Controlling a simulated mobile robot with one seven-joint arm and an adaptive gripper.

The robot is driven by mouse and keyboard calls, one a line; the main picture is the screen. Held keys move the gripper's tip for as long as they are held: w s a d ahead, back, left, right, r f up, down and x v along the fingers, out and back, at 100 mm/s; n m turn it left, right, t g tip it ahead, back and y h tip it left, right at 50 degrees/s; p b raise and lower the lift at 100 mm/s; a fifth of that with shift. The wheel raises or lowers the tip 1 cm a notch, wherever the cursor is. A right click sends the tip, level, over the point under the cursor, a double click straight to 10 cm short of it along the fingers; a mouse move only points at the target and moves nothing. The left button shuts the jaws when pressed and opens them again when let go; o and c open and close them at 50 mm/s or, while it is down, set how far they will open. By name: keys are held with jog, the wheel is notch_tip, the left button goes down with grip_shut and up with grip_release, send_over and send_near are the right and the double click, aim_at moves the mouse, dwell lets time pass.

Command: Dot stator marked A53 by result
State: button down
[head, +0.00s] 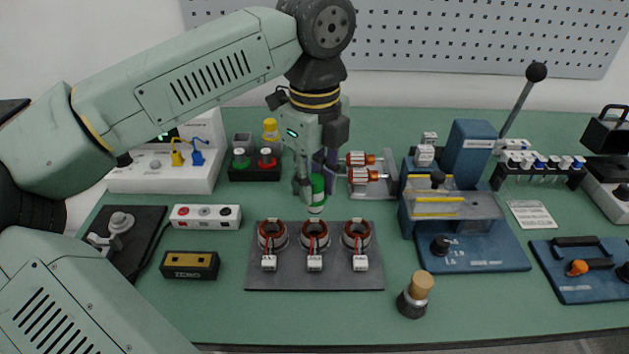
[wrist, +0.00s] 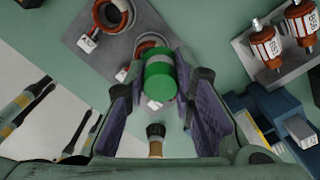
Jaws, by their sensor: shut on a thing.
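My gripper (head: 317,190) is shut on a green and white dot marker (head: 317,196), held upright above and behind the stator plate. In the wrist view the marker's round green end (wrist: 160,82) sits between both finger pads. Three copper-wound stators, left (head: 272,236), middle (head: 315,236) and right (head: 357,235), stand in a row on the dark plate (head: 290,283). Each has a white connector block at its front. Their marks are too small to read, so I cannot tell which is A53. In the wrist view the marker and fingers partly hide the stators.
A black holder (head: 254,174) with green and red tops stands behind left. A tester (head: 165,180) with yellow and blue clips is at left. A blue lever press (head: 465,195) stands right, and a wooden-topped knob (head: 415,295) front right. Copper rotors (head: 365,175) lie behind the plate.

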jog(key=shift+f+b, duration=0.7)
jog(key=shift+f, duration=0.05)
dwell(0.8)
jog(key=shift+r, duration=0.15)
jog(key=shift+r+p, duration=1.85)
jog(key=shift+r, duration=1.1)
